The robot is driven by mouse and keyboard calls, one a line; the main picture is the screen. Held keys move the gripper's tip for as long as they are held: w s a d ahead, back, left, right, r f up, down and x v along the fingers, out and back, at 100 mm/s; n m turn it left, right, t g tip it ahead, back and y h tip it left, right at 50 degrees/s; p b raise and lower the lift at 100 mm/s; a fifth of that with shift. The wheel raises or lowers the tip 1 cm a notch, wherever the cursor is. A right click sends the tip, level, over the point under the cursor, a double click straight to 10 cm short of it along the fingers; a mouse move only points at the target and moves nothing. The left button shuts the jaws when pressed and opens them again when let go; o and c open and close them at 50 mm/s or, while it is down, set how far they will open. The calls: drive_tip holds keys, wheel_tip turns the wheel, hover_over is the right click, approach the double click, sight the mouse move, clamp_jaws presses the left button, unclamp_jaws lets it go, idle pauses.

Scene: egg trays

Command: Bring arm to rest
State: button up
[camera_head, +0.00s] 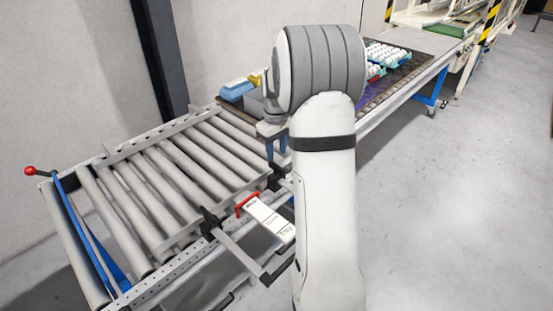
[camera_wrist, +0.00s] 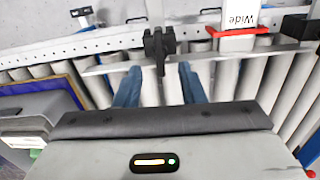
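My arm stands upright in the middle of the head view, in front of the roller conveyor (camera_head: 165,185). My gripper (camera_head: 276,150) points down near the right end of the rollers, and its blue fingers show just left of my arm. In the wrist view my gripper (camera_wrist: 158,80) has its two blue fingers spread apart, with nothing between them that I can see it holding. A black clamp (camera_wrist: 158,45) on the conveyor rail appears beyond and between the fingers. Part of the gripper is hidden behind my arm in the head view.
Egg trays (camera_head: 388,54) sit on the dark belt conveyor (camera_head: 408,76) behind my arm. A blue and yellow item (camera_head: 237,89) lies at the belt's near end. A white labelled plate (camera_head: 271,218) with a red edge juts from the rail. Grey floor (camera_head: 450,210) is clear at right.

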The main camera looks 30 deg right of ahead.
drive_tip(key=shift+r, duration=0.4)
drive_tip(key=s+a+r+m+t, duration=0.1)
drive_tip(key=s+a+r, duration=0.6)
drive_tip(key=s+a, duration=0.25)
drive_tip(key=s+a+m, duration=0.1)
drive_tip(key=s+a, duration=0.2)
drive_tip(key=s, duration=0.5)
drive_tip(key=s+a+m+t, duration=0.1)
drive_tip(key=s+a, duration=0.3)
drive_tip(key=s, duration=0.4)
drive_tip(key=shift+s+t, duration=0.3)
drive_tip(key=shift+s, duration=0.05)
